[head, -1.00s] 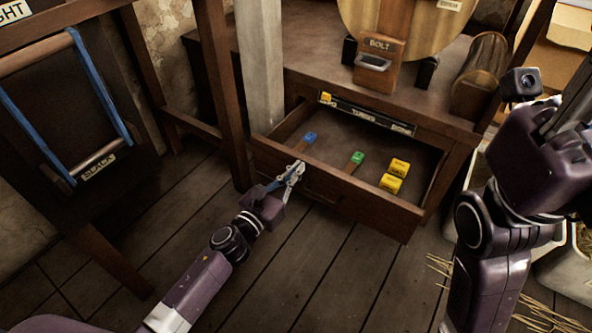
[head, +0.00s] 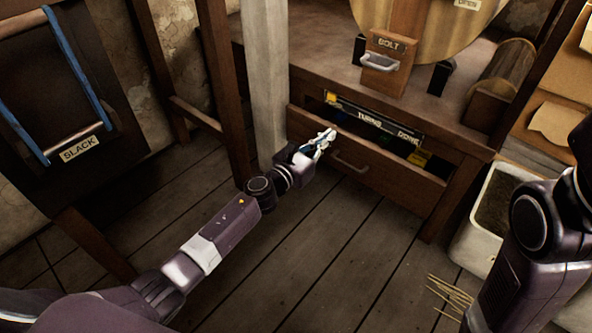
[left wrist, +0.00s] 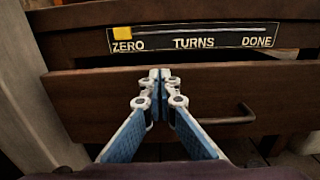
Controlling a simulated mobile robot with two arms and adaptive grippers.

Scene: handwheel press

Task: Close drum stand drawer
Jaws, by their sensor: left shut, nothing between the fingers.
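The drum stand drawer (head: 388,178) is a dark wooden drawer low in the stand (head: 470,160). My right gripper is out of view.
A label strip reading ZERO, TURNS, DONE (left wrist: 192,38) runs above the drawer. A BOLT block (head: 384,60) with a handle stands on top. A post (head: 264,80) is left of the drawer, a white bin (head: 487,222) right.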

